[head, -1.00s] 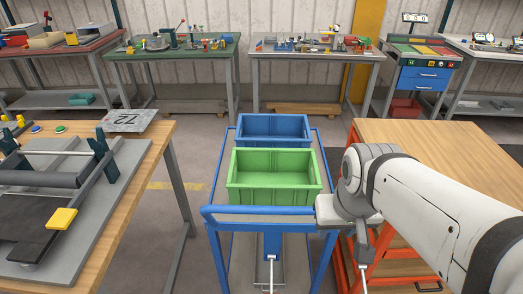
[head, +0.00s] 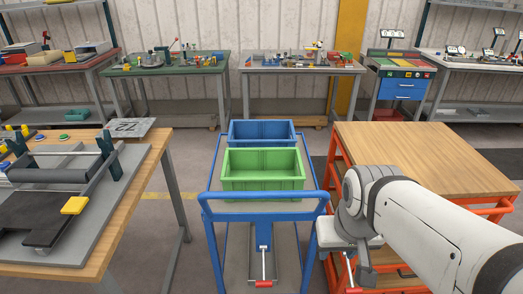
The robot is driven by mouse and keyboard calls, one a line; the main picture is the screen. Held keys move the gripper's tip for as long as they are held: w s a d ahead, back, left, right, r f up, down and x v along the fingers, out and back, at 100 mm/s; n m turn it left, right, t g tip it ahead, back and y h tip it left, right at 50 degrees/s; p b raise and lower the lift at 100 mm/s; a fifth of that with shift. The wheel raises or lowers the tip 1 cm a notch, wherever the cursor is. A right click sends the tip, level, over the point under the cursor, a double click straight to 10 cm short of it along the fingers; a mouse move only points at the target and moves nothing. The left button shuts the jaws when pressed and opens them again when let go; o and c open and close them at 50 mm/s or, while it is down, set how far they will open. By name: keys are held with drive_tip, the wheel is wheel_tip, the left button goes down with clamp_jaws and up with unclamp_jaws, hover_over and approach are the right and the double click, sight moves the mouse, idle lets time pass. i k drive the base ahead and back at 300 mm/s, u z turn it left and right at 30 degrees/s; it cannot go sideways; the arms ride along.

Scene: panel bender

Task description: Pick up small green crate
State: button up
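The small green crate (head: 263,184) sits upright on the blue cart (head: 310,163), near its front end, and looks empty inside. A blue crate (head: 262,126) stands right behind it. My gripper (head: 364,277) hangs low at the right, beside the front right corner of the cart and apart from the green crate. Only a grey part of it shows below my wrist. Its fingertips are not clearly seen, so whether it is open or shut cannot be told. Nothing is seen held in it.
An orange-framed wooden-top workbench (head: 420,150) stands right of the cart. A table (head: 128,215) with a roller machine (head: 65,172) is at the left. The cart's blue front rail (head: 262,195) crosses before the green crate. Floor shows left of the cart.

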sight(266, 168)
drive_tip(key=z, duration=0.05)
drive_tip(key=i, duration=0.9)
drive_tip(key=u, duration=0.05)
